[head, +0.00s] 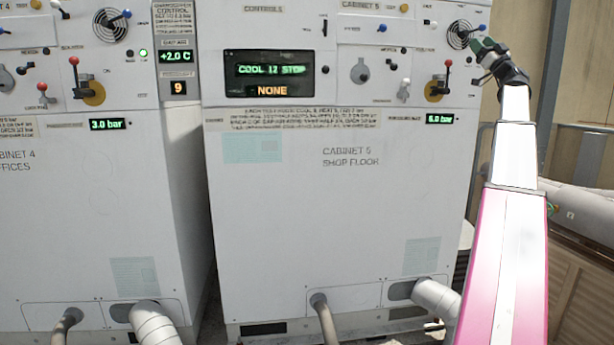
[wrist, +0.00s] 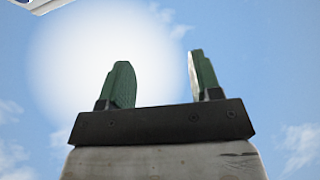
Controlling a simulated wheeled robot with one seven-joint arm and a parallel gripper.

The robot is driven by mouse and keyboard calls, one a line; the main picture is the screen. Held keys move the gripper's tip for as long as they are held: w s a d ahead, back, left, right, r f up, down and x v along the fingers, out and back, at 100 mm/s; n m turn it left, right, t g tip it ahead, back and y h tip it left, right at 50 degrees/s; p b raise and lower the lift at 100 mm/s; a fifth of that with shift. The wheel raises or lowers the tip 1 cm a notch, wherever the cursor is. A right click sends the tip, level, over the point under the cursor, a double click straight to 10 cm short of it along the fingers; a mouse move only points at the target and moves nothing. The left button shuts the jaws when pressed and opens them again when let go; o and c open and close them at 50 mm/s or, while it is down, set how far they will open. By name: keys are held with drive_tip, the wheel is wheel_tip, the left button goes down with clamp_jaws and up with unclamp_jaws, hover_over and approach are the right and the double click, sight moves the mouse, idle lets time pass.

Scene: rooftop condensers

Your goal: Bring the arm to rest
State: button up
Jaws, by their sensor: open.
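My arm is raised on the right side of the head view, a pink and white link leading up to a dark wrist. My gripper (head: 486,50) is at the upper right of Cabinet 5 (head: 340,205), in front of or beside its round fan grille. I cannot tell whether it touches the cabinet. In the wrist view my gripper (wrist: 160,82) shows two green fingers spread apart with nothing between them. Behind them are blue sky and a bright glare.
Cabinet 4 (head: 85,215) stands at the left, with a narrow gap between the cabinets. Cabinet 5 has a red-knobbed lever (head: 447,72) near my gripper and a display (head: 270,72) reading "COOL 12 STOP" and "NONE". Pipes (head: 437,297) come out low. A wooden wall is at the right.

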drive_tip(key=w+a+f+m+g+h, duration=0.1)
drive_tip(key=w+a+f+m+g, duration=0.15)
drive_tip(key=a+f, duration=0.85)
drive_tip(key=w+a+f+m+g+h, duration=0.15)
drive_tip(key=a+f+g, duration=0.3)
drive_tip(key=f, duration=1.35)
drive_tip(key=w+a+f+m+g+h, duration=0.1)
drive_tip(key=w+a+f+g, duration=0.15)
drive_tip(key=a+f, duration=0.85)
drive_tip(key=s+a+f+m+g+h, duration=0.1)
drive_tip(key=s+a+f+g, duration=0.15)
drive_tip(key=f, duration=0.65)
drive_tip(key=s+a+f+g+h, duration=0.1)
drive_tip(key=s+a+f, duration=0.2)
drive_tip(key=f, duration=0.6)
drive_tip(key=s+a+f+m+g+h, duration=0.1)
drive_tip(key=s+a+f+g, duration=0.15)
drive_tip(key=f, duration=0.65)
drive_tip(key=s+a+f+m+g+h, duration=0.1)
drive_tip(key=s+a+f+g+h, duration=0.2)
drive_tip(key=s+f, duration=0.9)
drive_tip(key=s+a+f+m+g+h, duration=0.1)
drive_tip(key=s+a+f+g+h, duration=0.3)
drive_tip(key=s+f, duration=0.8)
drive_tip(key=shift+s+f+m+h, duration=0.3)
drive_tip(key=shift+s+h, duration=0.15)
drive_tip(key=shift+s, duration=0.15)
drive_tip(key=shift+r+g, duration=0.1)
drive_tip(key=shift+g, duration=0.15)
